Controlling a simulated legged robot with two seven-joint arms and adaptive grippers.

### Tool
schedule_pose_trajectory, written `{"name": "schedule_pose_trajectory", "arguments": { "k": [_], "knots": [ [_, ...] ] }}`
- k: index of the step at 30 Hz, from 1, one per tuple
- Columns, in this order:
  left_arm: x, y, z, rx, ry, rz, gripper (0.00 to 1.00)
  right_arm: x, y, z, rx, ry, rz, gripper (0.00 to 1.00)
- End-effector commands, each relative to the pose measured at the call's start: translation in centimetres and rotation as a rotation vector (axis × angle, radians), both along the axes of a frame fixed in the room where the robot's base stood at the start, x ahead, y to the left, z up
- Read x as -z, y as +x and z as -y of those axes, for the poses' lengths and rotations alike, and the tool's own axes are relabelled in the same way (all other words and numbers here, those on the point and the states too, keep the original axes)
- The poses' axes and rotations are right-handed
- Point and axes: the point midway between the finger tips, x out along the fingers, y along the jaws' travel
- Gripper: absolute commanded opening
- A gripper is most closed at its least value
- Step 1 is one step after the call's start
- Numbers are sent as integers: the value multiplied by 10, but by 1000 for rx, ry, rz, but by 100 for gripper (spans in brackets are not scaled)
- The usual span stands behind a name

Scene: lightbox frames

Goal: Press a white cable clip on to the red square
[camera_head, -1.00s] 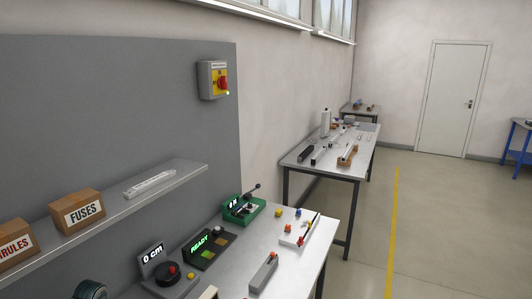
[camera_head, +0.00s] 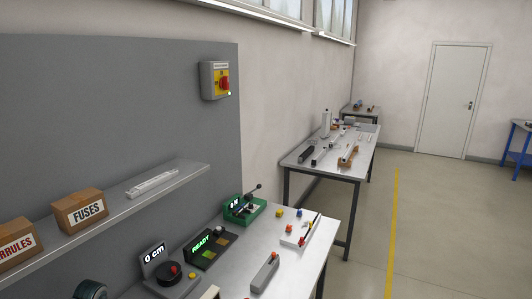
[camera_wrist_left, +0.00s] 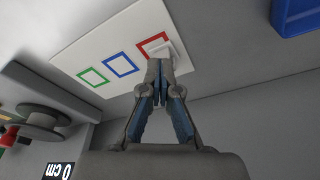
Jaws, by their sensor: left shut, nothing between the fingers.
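In the left wrist view a white panel (camera_wrist_left: 113,48) carries outlines of a green square (camera_wrist_left: 93,77), a blue square (camera_wrist_left: 121,65) and a red square (camera_wrist_left: 142,46). A small white block, seemingly the cable clip (camera_wrist_left: 172,49), lies over the red square and hides part of its outline. My left gripper (camera_wrist_left: 160,64) is shut and empty, its fingertips at the lower edge of the clip. I cannot tell whether they touch it. No gripper shows in the head view. My right gripper is in neither current view.
A blue bin (camera_wrist_left: 297,15) is at the upper right of the left wrist view. A spool-like part (camera_wrist_left: 42,125) is at the left. In the head view, a bench (camera_head: 300,258) holds several devices below a shelf (camera_head: 130,200) with boxes.

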Motion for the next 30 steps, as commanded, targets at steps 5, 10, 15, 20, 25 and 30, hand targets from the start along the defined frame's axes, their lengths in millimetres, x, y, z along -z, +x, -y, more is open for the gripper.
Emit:
{"name": "schedule_pose_trajectory", "arguments": {
  "k": [5,10,15,20,25,30],
  "knots": [
    [5,-2,0,0,1,-10,0,1,0,0,0,0,0,40],
    [5,-2,0,0,1,-10,0,1,0,0,0,0,0,40],
    [5,-2,0,1,1,-10,0,1,0,0,0,0,0,40],
    [-1,-2,0,0,1,-9,0,-4,1,0,0,0,2,40],
    [-18,-2,0,0,2,-5,0,-16,4,0,0,0,9,40],
    [-36,-1,1,0,1,-1,0,-28,7,0,0,1,15,40]
  ]
}}
